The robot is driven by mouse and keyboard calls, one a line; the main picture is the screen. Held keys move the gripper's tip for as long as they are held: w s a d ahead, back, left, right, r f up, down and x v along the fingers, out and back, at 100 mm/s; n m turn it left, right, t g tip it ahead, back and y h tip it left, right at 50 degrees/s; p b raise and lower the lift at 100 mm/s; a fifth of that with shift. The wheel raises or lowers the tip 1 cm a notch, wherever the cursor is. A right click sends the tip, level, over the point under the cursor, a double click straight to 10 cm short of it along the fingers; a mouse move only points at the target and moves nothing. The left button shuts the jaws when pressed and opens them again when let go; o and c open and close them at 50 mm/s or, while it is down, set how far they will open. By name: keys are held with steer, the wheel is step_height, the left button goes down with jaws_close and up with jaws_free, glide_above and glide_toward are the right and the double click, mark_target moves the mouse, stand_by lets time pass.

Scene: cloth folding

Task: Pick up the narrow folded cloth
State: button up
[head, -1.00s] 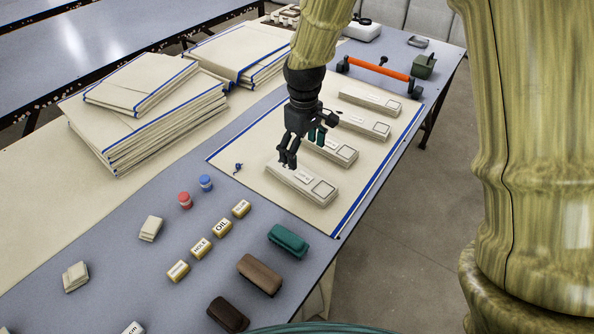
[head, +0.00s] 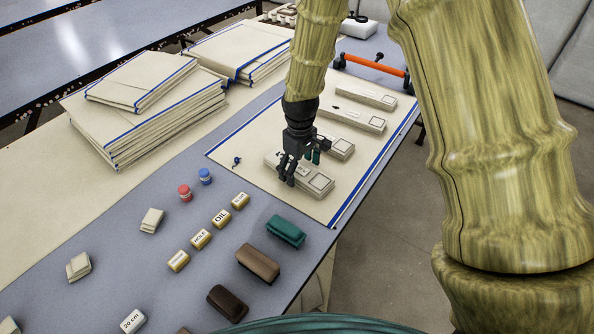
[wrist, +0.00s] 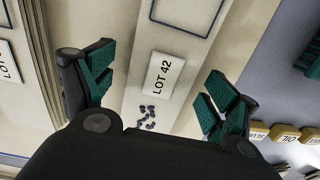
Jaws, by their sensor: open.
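The nearest narrow folded cloth (head: 320,184) lies flat on a cream, blue-edged sheet (head: 238,147). It is a cream strip with a square marking at its right end. In the wrist view the cloth (wrist: 176,88) runs between my fingers and carries a white "LOT 42" label (wrist: 164,75). My gripper (head: 299,168) is open over the cloth's left-middle part and covers some of it. In the wrist view its green-padded fingers (wrist: 160,88) are on either side of the strip, apart from each other. I cannot tell whether they touch it.
Several similar strips (head: 364,95) lie behind on the same sheet. Large cloth stacks (head: 150,120) stand at left. Small labelled blocks (head: 221,218), a green block (head: 285,232) and brown blocks (head: 258,263) sit in front. An orange bar (head: 374,64) is at the back.

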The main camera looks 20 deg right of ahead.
steer(key=c, duration=1.2)
